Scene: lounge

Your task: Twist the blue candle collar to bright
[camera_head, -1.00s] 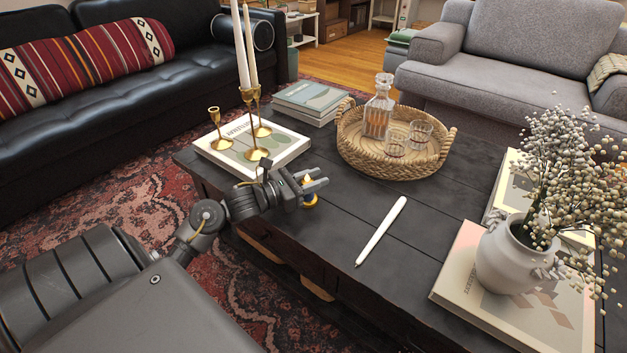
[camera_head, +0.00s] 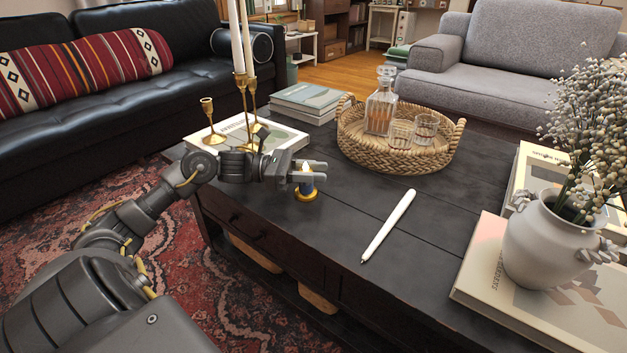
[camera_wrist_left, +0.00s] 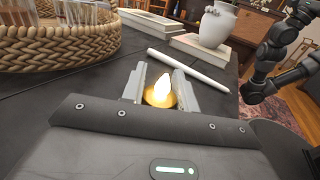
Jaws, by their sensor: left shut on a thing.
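The small candle stands upright near the front left edge of the dark coffee table. Its blue collar (camera_head: 305,187) shows just under my fingers, above a gold base (camera_head: 306,196). My left gripper (camera_head: 309,172) reaches in level from the left and is shut on the candle, one finger on each side. In the left wrist view, the glowing flame tip (camera_wrist_left: 162,86) and a gold ring (camera_wrist_left: 158,98) show between the fingers (camera_wrist_left: 160,92); the blue is hidden there. My right gripper is not in view.
A white taper (camera_head: 389,226) lies right of the candle. A wicker tray (camera_head: 400,158) with decanter and glasses stands behind. Brass candlesticks (camera_head: 242,105) stand on a book at back left. A white vase (camera_head: 545,240) stands on books at right.

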